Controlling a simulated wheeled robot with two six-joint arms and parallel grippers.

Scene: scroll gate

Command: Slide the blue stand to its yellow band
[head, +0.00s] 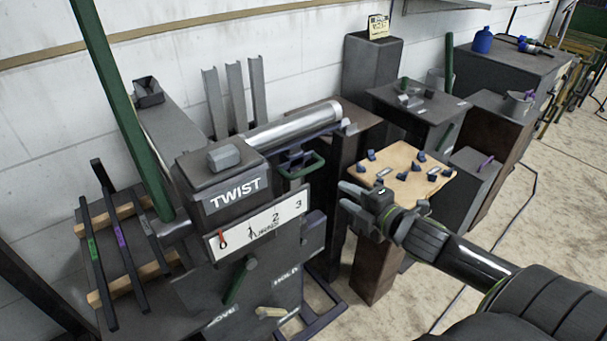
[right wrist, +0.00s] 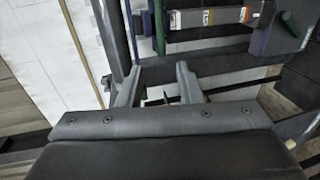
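My right gripper (head: 346,199) is open and empty, in front of the brown pedestal and right of the number panel. Its two fingers (right wrist: 160,84) stand apart in the right wrist view. My left gripper is out of view.
A grey machine (head: 226,195) marked TWIST carries a white number panel (head: 262,226) with a red pointer and a green handle (head: 240,280) below. A wooden board (head: 400,172) with several small dark blocks lies close behind my right gripper. Bare floor (head: 525,215) shows at right.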

